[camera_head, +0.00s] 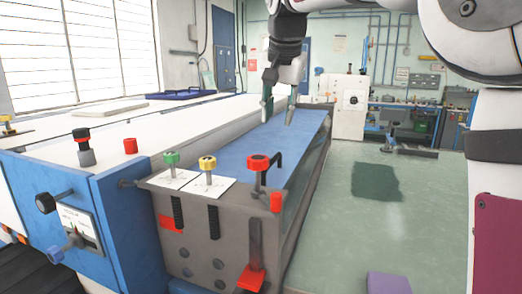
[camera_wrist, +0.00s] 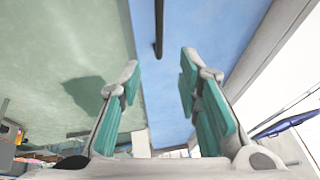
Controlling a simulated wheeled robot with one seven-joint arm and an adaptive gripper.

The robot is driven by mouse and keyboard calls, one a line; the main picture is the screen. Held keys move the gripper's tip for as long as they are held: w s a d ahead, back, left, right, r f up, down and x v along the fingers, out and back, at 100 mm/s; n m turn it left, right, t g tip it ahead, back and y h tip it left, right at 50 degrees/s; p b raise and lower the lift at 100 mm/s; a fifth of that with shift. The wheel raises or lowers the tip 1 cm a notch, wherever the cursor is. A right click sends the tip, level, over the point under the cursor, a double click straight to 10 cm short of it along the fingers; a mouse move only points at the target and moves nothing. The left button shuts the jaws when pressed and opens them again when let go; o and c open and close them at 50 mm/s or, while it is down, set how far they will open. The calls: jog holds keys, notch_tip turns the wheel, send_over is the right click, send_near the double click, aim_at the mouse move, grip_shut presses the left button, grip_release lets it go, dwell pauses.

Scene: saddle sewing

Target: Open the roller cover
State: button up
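The roller cover appears to be the long blue panel (camera_head: 262,150) on top of the grey machine; it lies flat. It also fills the upper middle of the wrist view (camera_wrist: 210,30). My gripper (camera_head: 279,112) is open and empty above the far part of this panel. In the wrist view its two teal-padded fingers (camera_wrist: 159,75) stand apart with nothing between them. A dark rod (camera_wrist: 159,28) shows beyond the fingertips, along the panel's edge. I cannot tell whether the fingers touch the panel.
A blue control box (camera_head: 120,215) stands at left. Green floor (camera_head: 345,225) is open at right.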

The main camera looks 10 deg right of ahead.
aim_at(274, 158)
jog(key=x, duration=1.3)
jog(key=shift+s+f, duration=0.1)
jog(key=shift+f, duration=0.05)
grip_shut()
